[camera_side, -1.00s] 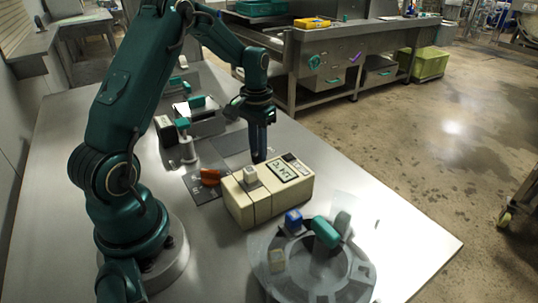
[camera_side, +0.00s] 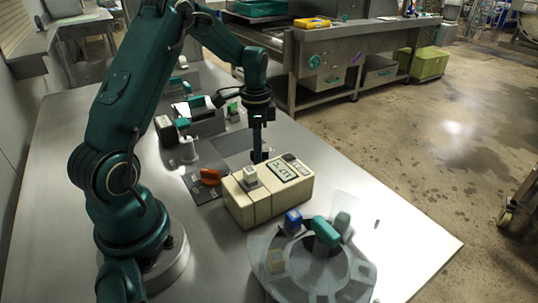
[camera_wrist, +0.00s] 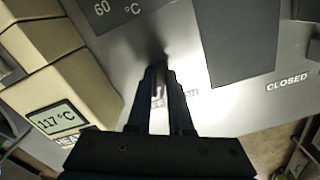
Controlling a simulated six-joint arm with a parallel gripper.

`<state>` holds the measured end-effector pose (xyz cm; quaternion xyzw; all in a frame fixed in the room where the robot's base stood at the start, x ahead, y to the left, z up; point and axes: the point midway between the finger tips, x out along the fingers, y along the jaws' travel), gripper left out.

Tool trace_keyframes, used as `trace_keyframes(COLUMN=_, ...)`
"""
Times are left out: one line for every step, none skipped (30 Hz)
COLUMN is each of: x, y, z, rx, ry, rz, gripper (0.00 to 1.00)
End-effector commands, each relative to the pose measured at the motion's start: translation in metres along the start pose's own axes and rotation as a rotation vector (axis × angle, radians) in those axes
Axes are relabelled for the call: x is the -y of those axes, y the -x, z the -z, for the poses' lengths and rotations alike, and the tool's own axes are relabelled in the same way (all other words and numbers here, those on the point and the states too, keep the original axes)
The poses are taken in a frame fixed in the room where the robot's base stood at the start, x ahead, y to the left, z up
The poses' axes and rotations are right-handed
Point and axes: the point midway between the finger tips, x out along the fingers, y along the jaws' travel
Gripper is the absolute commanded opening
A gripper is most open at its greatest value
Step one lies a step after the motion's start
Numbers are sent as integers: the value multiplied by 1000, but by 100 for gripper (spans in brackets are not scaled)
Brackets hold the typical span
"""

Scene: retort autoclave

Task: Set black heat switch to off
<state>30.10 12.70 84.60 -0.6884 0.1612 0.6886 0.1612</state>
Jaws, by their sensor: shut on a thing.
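The beige control box (camera_side: 250,207) has a temperature display (camera_side: 282,172) and a small black switch (camera_side: 289,157) at its far right corner. In the wrist view the display (camera_wrist: 57,119) reads 117 °C, with a partly hidden label starting "HEA" below it. My gripper (camera_side: 259,158) points down just behind the box, apart from the black switch. In the wrist view my gripper (camera_wrist: 160,70) has its fingers close together on something small that I cannot make out. The black switch is not clear in the wrist view.
An orange-red knob (camera_side: 210,177) sits on a dark plate left of the box. A round grey carousel (camera_side: 318,270) with several blocks stands in front. Valve-like fittings (camera_side: 184,145) stand at the back left. The table's right side is clear.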

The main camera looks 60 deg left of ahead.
Motion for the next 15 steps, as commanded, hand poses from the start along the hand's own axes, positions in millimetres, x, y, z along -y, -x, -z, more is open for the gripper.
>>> trace_keyframes(x=0, y=0, z=0, rx=-1, ry=-12, rz=0, gripper=0)
trace_keyframes(x=0, y=0, z=0, rx=-1, ry=-19, rz=0, gripper=0)
trace_keyframes(x=0, y=0, z=0, rx=-1, ry=-27, rz=0, gripper=0)
trace_keyframes(x=0, y=0, z=0, rx=-1, ry=-32, rz=0, gripper=0)
trace_keyframes(x=0, y=0, z=0, rx=-1, ry=-35, rz=0, gripper=0)
trace_keyframes(x=0, y=0, z=0, rx=-1, ry=-39, rz=0, gripper=0)
trace_keyframes(x=0, y=0, z=0, rx=-1, ry=-41, rz=0, gripper=0)
trace_keyframes(x=0, y=1, z=0, rx=-2, ry=-43, rz=1, gripper=0)
trace_keyframes(x=0, y=1, z=0, rx=-1, ry=-45, rz=1, gripper=0)
trace_keyframes(x=0, y=1, z=0, rx=-1, ry=-45, rz=1, gripper=0)
trace_keyframes(x=0, y=1, z=0, rx=-1, ry=-46, rz=1, gripper=0)
trace_keyframes(x=0, y=1, z=0, rx=-2, ry=-46, rz=1, gripper=0)
trace_keyframes(x=0, y=1, z=0, rx=-1, ry=-46, rz=1, gripper=0)
trace_keyframes(x=0, y=1, z=0, rx=-2, ry=-46, rz=1, gripper=0)
trace_keyframes(x=0, y=1, z=0, rx=-2, ry=-46, rz=1, gripper=0)
